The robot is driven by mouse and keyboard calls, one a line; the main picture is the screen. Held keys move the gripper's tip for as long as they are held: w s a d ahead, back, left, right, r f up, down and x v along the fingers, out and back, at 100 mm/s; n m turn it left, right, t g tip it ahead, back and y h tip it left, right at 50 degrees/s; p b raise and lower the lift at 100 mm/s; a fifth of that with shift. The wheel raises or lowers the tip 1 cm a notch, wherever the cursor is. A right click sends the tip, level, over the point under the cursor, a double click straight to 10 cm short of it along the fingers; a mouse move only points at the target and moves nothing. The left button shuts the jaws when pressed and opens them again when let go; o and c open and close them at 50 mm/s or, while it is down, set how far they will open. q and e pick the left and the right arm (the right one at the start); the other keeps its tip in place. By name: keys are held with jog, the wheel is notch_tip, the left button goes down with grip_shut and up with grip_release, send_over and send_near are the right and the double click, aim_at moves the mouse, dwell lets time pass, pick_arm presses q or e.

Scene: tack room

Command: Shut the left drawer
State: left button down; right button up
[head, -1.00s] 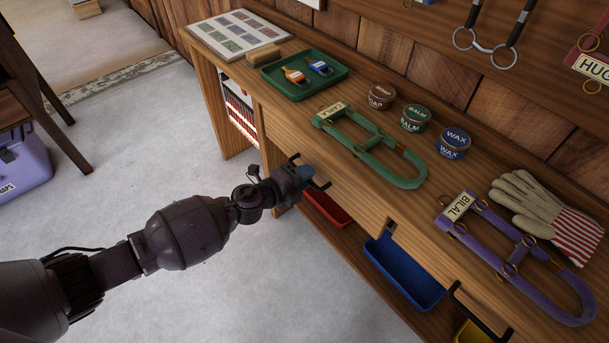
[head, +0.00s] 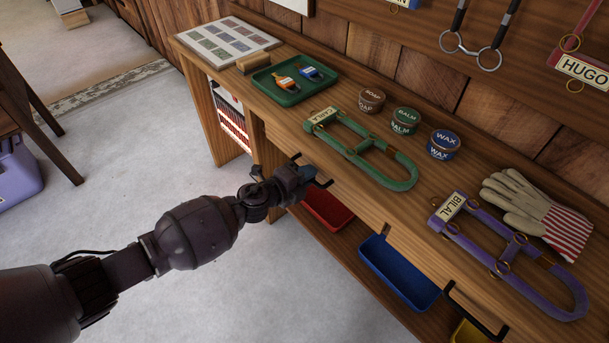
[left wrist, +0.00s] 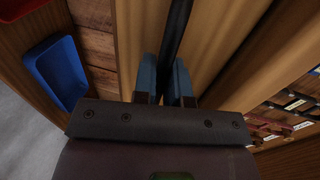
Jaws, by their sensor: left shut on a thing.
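My left gripper (head: 306,181) is at the black bar handle (head: 325,184) of the left drawer, on the front of the wooden bench. In the left wrist view its two blue-grey fingers (left wrist: 164,82) stand either side of the dark handle bar (left wrist: 178,32), shut on it. The arm and gripper cover much of the drawer front in the head view. How far the drawer stands out is hard to tell. My right gripper is not in view.
The bench top (head: 290,122) holds a green tray (head: 266,84) with two brushes, several tins, a green halter (head: 401,183), a purple halter (head: 478,262) and gloves (head: 512,200). A second black handle (head: 470,313) is farther right. Red (head: 327,211) and blue (head: 398,270) bins sit below.

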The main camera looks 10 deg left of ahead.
pick_arm(q)
jog(key=c, duration=1.2)
grip_release()
jog(key=shift+w+d, duration=0.2)
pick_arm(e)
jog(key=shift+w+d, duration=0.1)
pick_arm(q)
jog(key=shift+s+a, duration=0.1)
jog(key=shift+s+a+r, duration=0.1)
jog(key=shift+s+a, duration=0.05)
jog(key=shift+a, duration=0.05)
jog(key=p+v, duration=0.2)
jog(key=v, duration=0.8)
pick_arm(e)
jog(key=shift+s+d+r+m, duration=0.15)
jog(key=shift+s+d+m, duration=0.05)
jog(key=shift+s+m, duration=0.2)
pick_arm(q)
jog(key=shift+s, duration=0.1)
